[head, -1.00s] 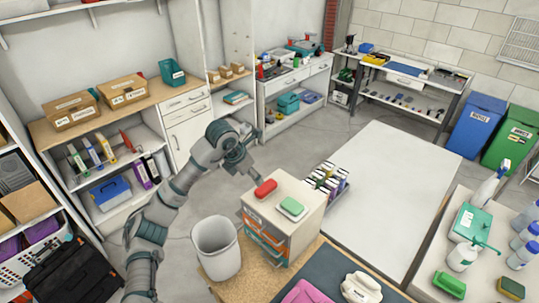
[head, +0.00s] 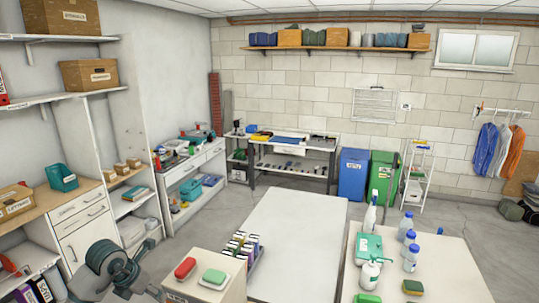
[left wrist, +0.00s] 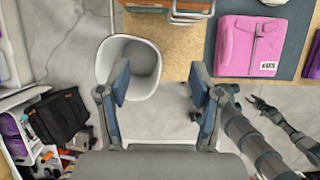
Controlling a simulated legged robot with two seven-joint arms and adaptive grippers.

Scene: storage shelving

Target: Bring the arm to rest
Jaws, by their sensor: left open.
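My left gripper (head: 142,278) is at the bottom left of the head view, in front of the shelving and left of the small drawer unit (head: 205,290). In the left wrist view my left gripper (left wrist: 160,85) has its two blue-grey fingers wide apart, with nothing between them. The white bin (left wrist: 130,62) stands below, just beyond the left finger. Grey links of an arm of mine show at the right of that view. A small dark end there may be my right gripper (left wrist: 262,105), but its jaws are too small to read.
A white table (head: 300,240) fills the middle; bottles and a spray stand on the right table (head: 440,275).

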